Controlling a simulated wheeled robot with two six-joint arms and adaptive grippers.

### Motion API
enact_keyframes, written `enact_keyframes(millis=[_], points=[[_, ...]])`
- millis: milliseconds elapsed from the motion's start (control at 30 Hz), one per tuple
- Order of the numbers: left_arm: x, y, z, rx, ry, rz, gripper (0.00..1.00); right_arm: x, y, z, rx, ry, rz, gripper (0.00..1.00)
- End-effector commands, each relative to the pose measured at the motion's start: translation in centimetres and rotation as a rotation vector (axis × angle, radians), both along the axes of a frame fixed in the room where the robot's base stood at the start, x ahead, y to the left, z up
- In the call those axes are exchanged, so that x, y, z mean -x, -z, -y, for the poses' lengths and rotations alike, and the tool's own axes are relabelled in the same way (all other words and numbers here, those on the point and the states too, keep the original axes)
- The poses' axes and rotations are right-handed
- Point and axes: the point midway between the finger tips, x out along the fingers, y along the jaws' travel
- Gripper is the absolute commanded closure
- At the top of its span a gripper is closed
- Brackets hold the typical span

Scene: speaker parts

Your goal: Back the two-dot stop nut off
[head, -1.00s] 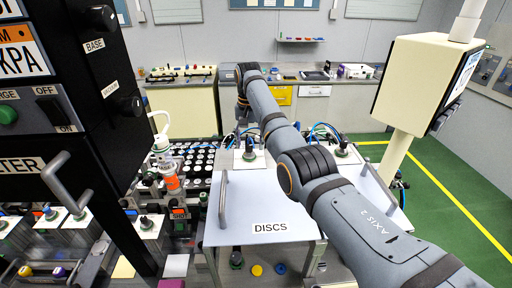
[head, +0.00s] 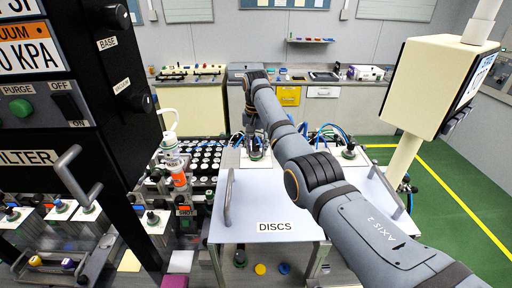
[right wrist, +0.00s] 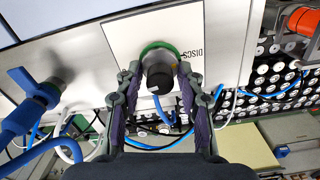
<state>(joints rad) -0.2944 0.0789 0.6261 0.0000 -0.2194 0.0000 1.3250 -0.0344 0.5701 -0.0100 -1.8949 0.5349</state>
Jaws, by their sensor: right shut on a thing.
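In the right wrist view a round dark knob-like nut (right wrist: 158,79) with a grey metal band stands on a green ring (right wrist: 150,50), on a white plate (right wrist: 122,36) lettered DISCS. A small pale mark shows on its end; I cannot make out two dots. My right gripper (right wrist: 160,88) has one finger on each side of the nut and is shut on it. In the head view my right gripper (head: 254,141) is small and points down at a fitting behind the white DISCS cover; the nut is mostly hidden there. My left gripper is not in view.
A black panel (head: 75,120) rises at left, a cream console (head: 425,85) at right. A rack of white discs (head: 205,158) lies beside the fitting.

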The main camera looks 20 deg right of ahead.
Motion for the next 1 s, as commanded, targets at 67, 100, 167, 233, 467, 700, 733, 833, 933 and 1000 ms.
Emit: enact_keyframes(millis=[67,100,167,233,467,700,733,833,933,1000], points=[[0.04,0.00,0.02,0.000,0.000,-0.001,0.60,0.01,-0.03,-0.08,-0.001,-0.008,0.000,0.93],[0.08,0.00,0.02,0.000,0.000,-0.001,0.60,0.02,-0.03,-0.09,-0.001,-0.015,0.000,0.93],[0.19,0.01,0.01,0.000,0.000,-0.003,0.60,0.01,-0.04,-0.10,-0.001,-0.029,0.000,0.93],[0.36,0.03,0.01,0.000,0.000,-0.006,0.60,0.00,-0.04,-0.12,-0.002,-0.056,-0.001,0.93],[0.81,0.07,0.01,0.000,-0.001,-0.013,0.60,-0.02,-0.05,-0.20,-0.002,-0.208,-0.002,0.93],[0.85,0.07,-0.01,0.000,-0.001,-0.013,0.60,-0.03,-0.04,-0.30,-0.002,-0.432,-0.002,0.93],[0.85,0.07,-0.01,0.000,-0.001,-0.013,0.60,-0.03,-0.04,-0.33,-0.002,-0.461,-0.002,0.93],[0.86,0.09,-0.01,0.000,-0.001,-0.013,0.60,-0.03,-0.03,-0.36,-0.002,-0.556,-0.002,0.93],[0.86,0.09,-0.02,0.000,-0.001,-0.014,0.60,-0.03,-0.02,-0.40,-0.002,-0.651,-0.002,0.93],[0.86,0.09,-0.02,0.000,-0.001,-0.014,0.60,-0.02,-0.01,-0.42,-0.003,-0.718,-0.002,0.93]])
